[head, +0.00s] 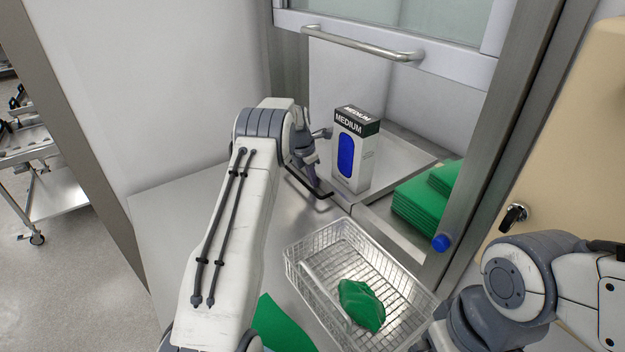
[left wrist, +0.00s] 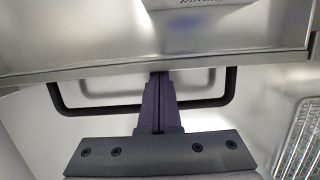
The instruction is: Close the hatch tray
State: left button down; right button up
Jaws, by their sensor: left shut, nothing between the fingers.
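The hatch tray (head: 400,165) is a flat metal tray in the hatch opening, with a black bar handle (head: 300,182) on its front edge. In the left wrist view the tray (left wrist: 60,40) spans the top, and its handle (left wrist: 95,110) hangs in front as a wide loop. My left gripper (head: 316,180) is at the handle. In the wrist view its fingers (left wrist: 160,80) are shut together, across the middle of the loop, with tips by the tray's front edge. Contact cannot be told. My right gripper is out of view; only its arm shows.
A white MEDIUM box (head: 368,160) stands on the tray. Green folded packs (head: 418,210) lie to its right. A wire basket (head: 300,262) with a green bundle (head: 361,305) is on the metal counter (head: 185,225). A raised glazed hatch door (head: 440,55) with a bar handle is above.

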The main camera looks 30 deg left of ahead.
pick_arm(q)
jog(key=p+v, duration=0.3)
jog(key=v, duration=0.2)
jog(key=shift+w+r+p, duration=0.15)
jog(key=shift+w+p, duration=0.05)
jog(key=shift+p, duration=0.15)
jog(key=shift+s+v, duration=0.2)
jog(key=shift+v, duration=2.25)
